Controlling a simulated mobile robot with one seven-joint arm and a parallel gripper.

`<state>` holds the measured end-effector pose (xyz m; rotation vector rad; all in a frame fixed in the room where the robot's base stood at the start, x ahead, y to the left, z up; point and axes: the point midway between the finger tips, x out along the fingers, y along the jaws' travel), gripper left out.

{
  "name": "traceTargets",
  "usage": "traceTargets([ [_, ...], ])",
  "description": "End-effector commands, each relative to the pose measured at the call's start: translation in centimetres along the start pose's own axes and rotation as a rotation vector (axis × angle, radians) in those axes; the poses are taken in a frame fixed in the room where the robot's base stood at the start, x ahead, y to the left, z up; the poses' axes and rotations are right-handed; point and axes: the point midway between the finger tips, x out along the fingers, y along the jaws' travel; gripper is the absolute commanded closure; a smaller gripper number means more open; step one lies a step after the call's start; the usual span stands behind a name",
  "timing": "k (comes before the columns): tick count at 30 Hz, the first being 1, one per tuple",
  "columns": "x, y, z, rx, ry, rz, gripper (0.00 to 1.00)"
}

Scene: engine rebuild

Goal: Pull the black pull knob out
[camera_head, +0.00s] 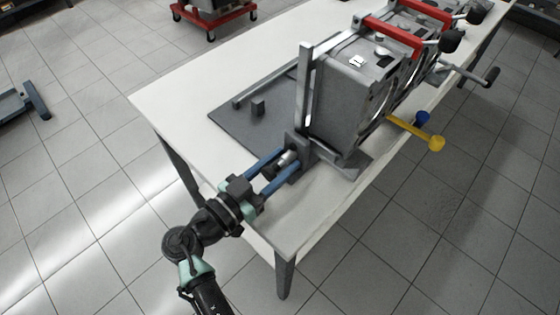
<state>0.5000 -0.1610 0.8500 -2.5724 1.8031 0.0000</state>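My gripper (289,160) reaches in from the lower left with its two blue fingers spread, one on each side of the black pull knob (269,171). The knob is small and dark and sits on a silver shaft (287,158) at the lower left of a grey machine housing (342,108). The fingertips are close to the grey block at the base of an upright post (303,95). The fingers look open around the knob and shaft. Whether they touch it is too small to tell.
The housing stands on a white table (180,82) with a dark grey plate (240,128) on it. Red handles (392,34), a yellow lever (415,132), a blue knob (422,117) and a crank (470,77) stick out from the machine row. The table's front left is clear.

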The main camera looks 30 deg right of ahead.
Motion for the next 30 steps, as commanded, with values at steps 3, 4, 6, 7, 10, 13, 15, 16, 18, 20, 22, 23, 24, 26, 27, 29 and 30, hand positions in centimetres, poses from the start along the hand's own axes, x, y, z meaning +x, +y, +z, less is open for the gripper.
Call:
traceTargets([
  [3,-0.02,-0.01,0.00,0.000,0.000,0.000,0.93],
  [4,-0.02,-0.01,0.00,0.000,0.000,0.000,0.98],
  [6,-0.03,-0.01,0.00,0.000,0.000,0.000,1.00],
  [7,-0.03,-0.01,0.00,0.000,0.000,0.000,1.00],
  [10,-0.03,-0.01,0.00,0.000,0.000,-0.001,1.00],
  [13,-0.04,-0.01,0.00,0.000,0.000,-0.001,1.00],
  [15,-0.04,-0.01,0.00,0.000,0.000,-0.001,1.00],
  [16,-0.04,-0.01,0.00,0.000,0.000,-0.001,1.00],
  [18,-0.04,-0.01,0.00,0.000,0.000,-0.001,1.00],
  [20,-0.04,-0.01,0.00,0.000,0.000,-0.001,1.00],
  [22,-0.04,-0.02,0.00,0.000,0.000,-0.001,1.00],
  [23,-0.04,-0.01,0.00,0.000,0.000,-0.001,1.00],
  [24,-0.04,-0.02,0.00,0.000,0.000,-0.001,1.00],
  [26,-0.04,-0.02,0.00,0.000,0.000,-0.001,1.00],
  [27,-0.04,-0.02,0.00,0.000,0.000,-0.001,1.00],
  [29,-0.04,-0.02,0.00,0.000,0.000,-0.001,1.00],
  [30,-0.04,-0.02,0.00,0.000,0.000,-0.001,1.00],
])
